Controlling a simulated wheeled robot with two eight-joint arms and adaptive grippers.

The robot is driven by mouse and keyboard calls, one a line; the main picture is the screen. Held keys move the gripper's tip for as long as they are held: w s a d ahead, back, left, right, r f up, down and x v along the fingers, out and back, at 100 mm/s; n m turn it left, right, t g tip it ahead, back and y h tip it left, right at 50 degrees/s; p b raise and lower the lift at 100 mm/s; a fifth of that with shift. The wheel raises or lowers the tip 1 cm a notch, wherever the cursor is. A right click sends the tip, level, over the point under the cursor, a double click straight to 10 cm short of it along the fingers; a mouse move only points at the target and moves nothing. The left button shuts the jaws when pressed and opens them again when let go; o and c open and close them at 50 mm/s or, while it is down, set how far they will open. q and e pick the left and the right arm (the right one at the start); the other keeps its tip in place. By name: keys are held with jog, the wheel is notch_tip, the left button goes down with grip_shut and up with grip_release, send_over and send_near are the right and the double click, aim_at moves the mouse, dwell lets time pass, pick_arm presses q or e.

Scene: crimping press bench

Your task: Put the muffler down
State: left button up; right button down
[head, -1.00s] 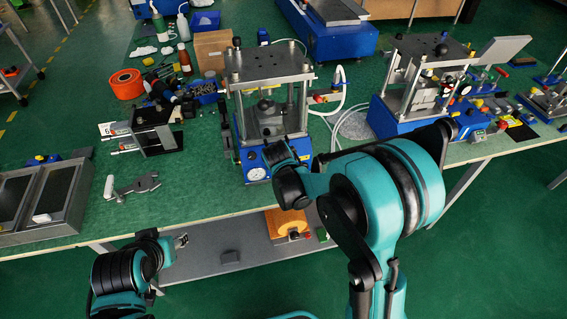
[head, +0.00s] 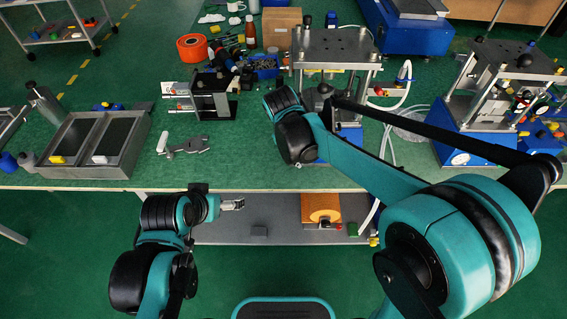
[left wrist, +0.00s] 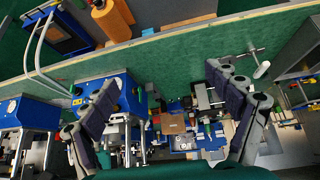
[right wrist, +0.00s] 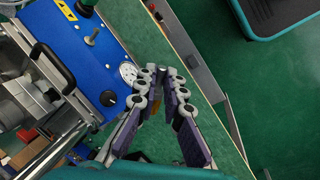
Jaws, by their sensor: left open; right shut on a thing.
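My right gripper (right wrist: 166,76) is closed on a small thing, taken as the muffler. Its fingertips almost meet in the right wrist view, and the muffler is mostly hidden between them. They hang by the bench's front edge, beside the blue press base (right wrist: 80,60) with its round gauge. In the head view my right wrist covers this gripper, in front of the middle press (head: 335,55). My left gripper (head: 232,204) is open and empty, low in front of the bench. The left wrist view shows its fingers (left wrist: 163,82) spread wide.
A grey two-bay tray (head: 130,148) sits at the bench's left front. A grey tool (head: 184,147) lies right of it, with a metal fixture (head: 211,98) behind. Another press (head: 500,90) stands right. An orange block (head: 320,207) is on the lower shelf. Green surface around the grey tool is free.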

jog(key=shift+w, duration=0.1)
pick_arm(q)
jog(key=w+d+f+m+h, duration=0.1)
jog(key=w+d+m+h, duration=0.2)
jog(key=w+d, duration=0.2)
jog(key=w+d+f+m+h, duration=0.2)
jog(key=w+d+m+h, duration=0.1)
jog(key=w+d, duration=0.3)
jog(key=w+d+f+m+h, duration=0.1)
jog(key=w+d+m+h, duration=0.2)
jog(key=w+d, duration=0.3)
jog(key=shift+w+d+f+t+h, duration=0.15)
jog(key=shift+d+h, duration=0.15)
jog(key=shift+d, duration=0.65)
jog(key=shift+w+d+f+t+h, duration=0.15)
jog(key=shift+d+h, duration=0.15)
jog(key=shift+d, duration=0.6)
jog(key=shift+s, duration=0.1)
jog(key=c, duration=1.3)
jog(key=shift+c, duration=0.3)
pick_arm(e)
jog(key=c, duration=1.6)
grip_release()
jog(key=shift+o, duration=0.2)
